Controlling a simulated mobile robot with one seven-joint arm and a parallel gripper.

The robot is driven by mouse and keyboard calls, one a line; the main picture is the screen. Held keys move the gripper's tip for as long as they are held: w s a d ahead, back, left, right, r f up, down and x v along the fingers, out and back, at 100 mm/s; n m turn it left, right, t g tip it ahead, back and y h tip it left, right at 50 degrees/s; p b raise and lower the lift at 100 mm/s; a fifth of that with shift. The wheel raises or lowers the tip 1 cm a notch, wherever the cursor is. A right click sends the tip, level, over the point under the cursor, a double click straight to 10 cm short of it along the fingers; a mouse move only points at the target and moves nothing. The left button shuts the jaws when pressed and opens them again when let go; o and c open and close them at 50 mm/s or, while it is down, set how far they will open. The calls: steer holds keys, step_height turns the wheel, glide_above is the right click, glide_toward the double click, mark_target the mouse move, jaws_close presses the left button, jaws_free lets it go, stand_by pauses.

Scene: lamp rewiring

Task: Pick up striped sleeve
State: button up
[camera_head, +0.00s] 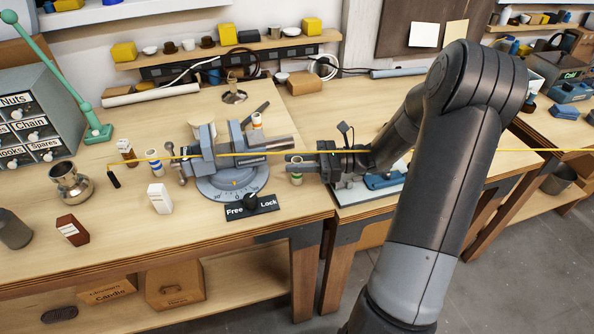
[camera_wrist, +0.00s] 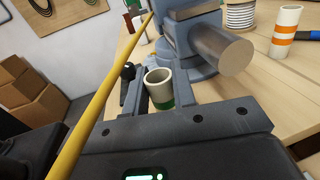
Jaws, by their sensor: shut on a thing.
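A short cream sleeve with a green stripe (camera_head: 296,179) is held upright in my gripper (camera_head: 293,163), just right of the grey vise. It also shows in the wrist view (camera_wrist: 159,86), between the two fingers, with its open top facing up. My gripper is shut on it. Whether its bottom touches the table I cannot tell. A sleeve with an orange stripe (camera_wrist: 286,30) stands behind the vise's bar, and it shows in the head view (camera_head: 257,121). A sleeve with a blue stripe (camera_head: 153,162) stands left of the vise.
The grey vise (camera_head: 232,182) with its round bar is close to my gripper. A Free/Lock plate (camera_head: 251,207) lies in front of it. A taut yellow line (camera_head: 420,152) crosses the scene near my arm. A white box (camera_head: 160,198) and metal pot (camera_head: 70,184) stand left.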

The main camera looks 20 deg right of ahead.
steer(key=shift+c, duration=0.6)
steer(key=shift+r, duration=0.45)
steer(key=s+d+r, duration=0.6)
steer(key=d+r, duration=0.4)
steer(key=w+d+f+m+t+h, duration=0.2)
steer(key=w+d+m+t+h, duration=0.5)
steer(key=d, duration=0.6)
steer(key=w+d+f+m+t+h, duration=0.35)
steer(key=w+d+t, duration=0.25)
steer(key=w+d, duration=0.5)
steer(key=shift+m, duration=0.35)
steer(key=shift+w+a+f, duration=0.85)
steer(key=shift+w+f, duration=0.5)
steer(key=shift+f, duration=0.35)
steer(key=shift+w+a+f, duration=0.9)
steer(key=shift+w+f, duration=0.4)
steer(key=shift+f, duration=0.35)
steer(key=shift+w+a+f, duration=0.85)
steer(key=shift+w+f, duration=0.5)
steer(key=shift+f, duration=0.35)
